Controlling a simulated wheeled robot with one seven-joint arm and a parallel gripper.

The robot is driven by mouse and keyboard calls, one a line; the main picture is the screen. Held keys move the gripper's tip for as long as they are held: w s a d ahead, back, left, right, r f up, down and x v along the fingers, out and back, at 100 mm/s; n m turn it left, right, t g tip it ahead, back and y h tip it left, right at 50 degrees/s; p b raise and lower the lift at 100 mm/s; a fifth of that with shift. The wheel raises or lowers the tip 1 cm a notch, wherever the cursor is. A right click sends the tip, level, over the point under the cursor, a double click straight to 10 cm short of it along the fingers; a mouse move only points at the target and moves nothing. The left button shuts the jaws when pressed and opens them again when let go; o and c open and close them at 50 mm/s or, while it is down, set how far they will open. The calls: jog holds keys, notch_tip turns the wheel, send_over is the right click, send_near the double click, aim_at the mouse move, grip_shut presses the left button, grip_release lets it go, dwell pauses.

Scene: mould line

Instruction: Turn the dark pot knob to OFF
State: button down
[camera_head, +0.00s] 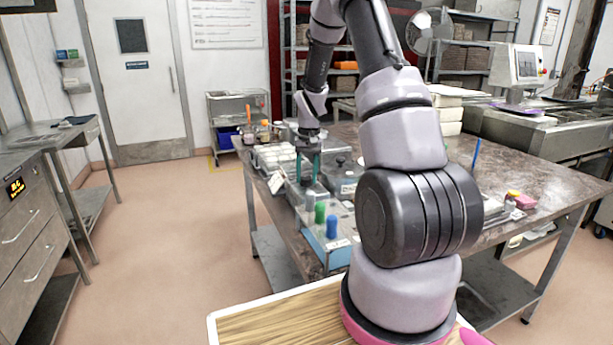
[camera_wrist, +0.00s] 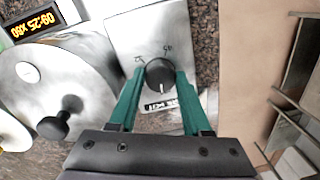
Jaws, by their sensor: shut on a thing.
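The dark round knob (camera_wrist: 160,74) sits on a light metal control panel (camera_wrist: 135,38), seen in the wrist view. A short white pointer mark on it points down the picture, toward my gripper's palm. Small printed marks show above it at left and right, too small and turned to read surely. My gripper (camera_wrist: 158,76) has its two green fingers closed on the knob's sides. A label plate below the knob is partly hidden by the fingers. In the head view my gripper (camera_head: 308,168) reaches down at the metal table's left side; the knob cannot be made out there.
A round metal lid (camera_wrist: 55,85) with a black handle (camera_wrist: 55,125) is left of the panel in the wrist view, near a yellow-lit display (camera_wrist: 33,22). Green (camera_head: 320,212) and blue (camera_head: 332,227) pieces stand on the table nearer me. Open floor (camera_head: 160,220) lies left.

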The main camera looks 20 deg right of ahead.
aim_at(308, 178)
jog(key=shift+w+n, duration=0.1)
jog(key=shift+n, duration=0.9)
jog(key=shift+c, duration=1.8)
grip_release()
notch_tip(308, 178, up, 11)
jog(key=shift+d, duration=0.3)
jog(key=shift+f, duration=0.1)
